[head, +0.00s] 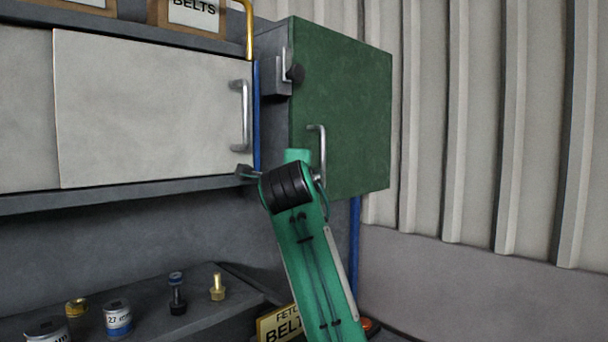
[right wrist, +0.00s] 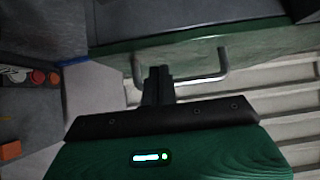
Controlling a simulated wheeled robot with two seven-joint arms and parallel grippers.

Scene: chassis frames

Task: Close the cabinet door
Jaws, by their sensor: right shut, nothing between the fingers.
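The green cabinet door (head: 345,110) stands open, angled out, its free left edge nearer me than its right edge. A silver bar handle (head: 323,150) sits on its face, near the free edge. In the right wrist view the green door (right wrist: 250,47) crosses the top, with the handle (right wrist: 205,80) below its edge. My right gripper (right wrist: 159,70) is shut and empty, its fingertips by one end of the handle; whether they touch it I cannot tell. In the head view my right arm hides the gripper and the door's lower left. My left gripper is out of view.
A pale closed door (head: 150,110) with its own handle (head: 240,115) is left of the green door. Bolts and cans stand on a lower shelf (head: 210,280). A corrugated wall (head: 480,130) is at right.

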